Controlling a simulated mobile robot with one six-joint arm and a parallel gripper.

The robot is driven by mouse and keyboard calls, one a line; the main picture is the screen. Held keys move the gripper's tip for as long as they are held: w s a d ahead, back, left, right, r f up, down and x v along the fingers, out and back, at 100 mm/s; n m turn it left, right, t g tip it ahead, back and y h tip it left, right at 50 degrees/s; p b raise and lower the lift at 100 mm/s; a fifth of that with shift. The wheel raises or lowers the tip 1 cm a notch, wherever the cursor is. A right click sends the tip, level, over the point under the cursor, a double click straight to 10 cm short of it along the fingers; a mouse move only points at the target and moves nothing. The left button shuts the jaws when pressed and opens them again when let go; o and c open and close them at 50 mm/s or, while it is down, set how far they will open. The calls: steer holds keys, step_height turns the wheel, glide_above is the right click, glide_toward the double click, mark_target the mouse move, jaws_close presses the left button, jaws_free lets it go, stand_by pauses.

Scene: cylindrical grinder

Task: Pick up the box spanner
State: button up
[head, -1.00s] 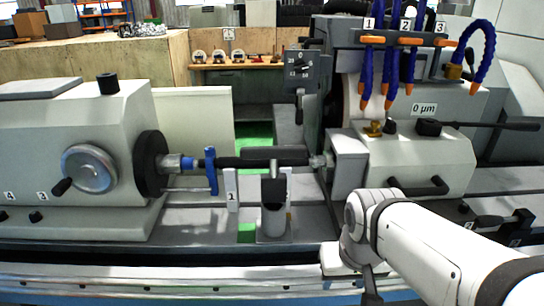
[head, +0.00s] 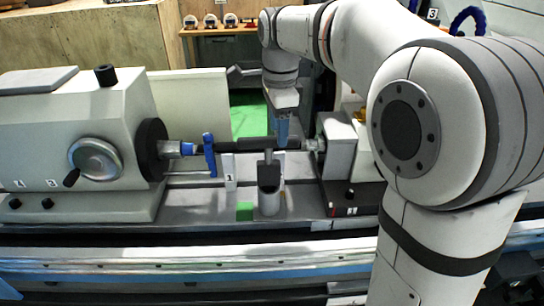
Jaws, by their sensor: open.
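The box spanner looks to be the dark T-shaped tool (head: 268,171) standing upright in a grey cylindrical holder (head: 269,201) in front of the grinder's work line. Its crossbar lies close to the dark workpiece bar behind it, so the two are hard to tell apart. My gripper (head: 282,142) points down from above, just right of the upper end of the tool in the picture. It is open, with nothing seen between its fingers. The fingertips are small, and I cannot tell whether they touch the tool or are behind it.
The headstock (head: 75,135) with its handwheel (head: 97,160) stands left. A blue clamp (head: 209,155) sits on the work line. The tailstock (head: 338,150) stands right, partly behind my arm. A green block (head: 244,211) lies left of the holder. The bed front is clear.

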mark_target(268, 137)
steer(key=shift+w+a+r+m, duration=0.3)
steer(key=shift+w+a+m, duration=0.4)
steer(key=shift+w+m, duration=0.15)
steer(key=shift+w+a+f, duration=0.1)
steer(key=shift+w+f, duration=0.1)
steer(key=f, duration=0.2)
steer(key=f+p, duration=0.1)
steer(key=f, duration=0.4)
steer(key=shift+w+a+f, duration=0.1)
steer(key=shift+a, duration=0.2)
steer(key=shift+c, duration=0.5)
jaws_close()
